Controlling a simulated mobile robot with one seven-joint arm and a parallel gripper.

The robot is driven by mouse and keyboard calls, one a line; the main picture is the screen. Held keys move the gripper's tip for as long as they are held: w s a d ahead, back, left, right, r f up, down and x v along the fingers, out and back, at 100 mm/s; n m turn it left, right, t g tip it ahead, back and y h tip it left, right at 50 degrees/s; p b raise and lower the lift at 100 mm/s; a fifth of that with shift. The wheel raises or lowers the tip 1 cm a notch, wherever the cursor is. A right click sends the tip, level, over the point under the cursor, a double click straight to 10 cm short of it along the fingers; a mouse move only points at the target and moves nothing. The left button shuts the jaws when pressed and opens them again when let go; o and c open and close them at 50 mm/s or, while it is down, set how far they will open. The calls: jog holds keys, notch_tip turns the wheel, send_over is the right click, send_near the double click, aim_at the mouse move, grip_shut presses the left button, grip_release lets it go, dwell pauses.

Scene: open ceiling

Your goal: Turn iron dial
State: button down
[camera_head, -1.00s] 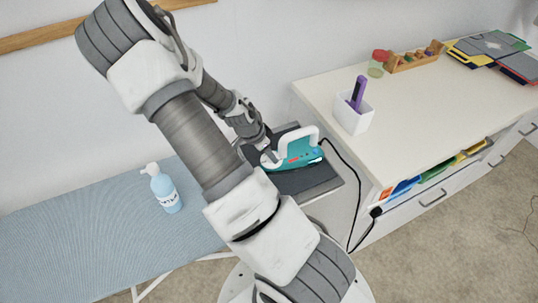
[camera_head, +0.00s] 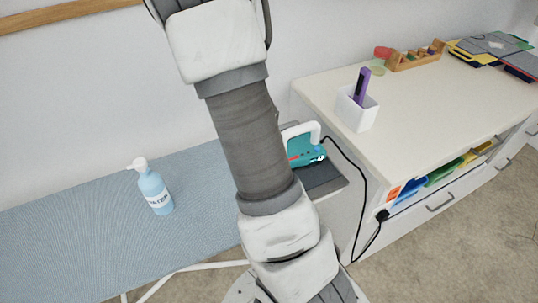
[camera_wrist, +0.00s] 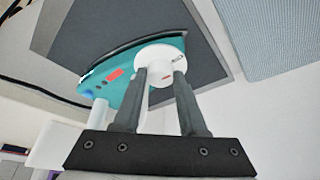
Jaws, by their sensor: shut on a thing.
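The iron (camera_head: 305,148) is teal with a white handle and rests on a dark grey pad (camera_head: 325,178) at the right end of the ironing board. In the wrist view the iron (camera_wrist: 125,80) shows its teal body and a red patch. Its round white dial (camera_wrist: 160,56) sits between the two dark fingers of my gripper (camera_wrist: 161,82). The fingers are shut on the dial, one on each side. In the head view my arm hides the gripper and part of the iron.
A blue spray bottle (camera_head: 152,187) stands on the blue ironing board (camera_head: 90,215). A white cabinet (camera_head: 430,115) at the right holds a white cup (camera_head: 356,110) with a purple pen-like item. A black cord (camera_head: 362,200) runs from the iron past the cabinet.

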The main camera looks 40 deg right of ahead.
dwell(0.4)
jog(key=shift+c, duration=2.2)
grip_release()
jog(key=shift+r, duration=0.1)
jog(key=p+v, duration=1)
jog(key=v, duration=0.7)
jog(key=shift+r, duration=0.15)
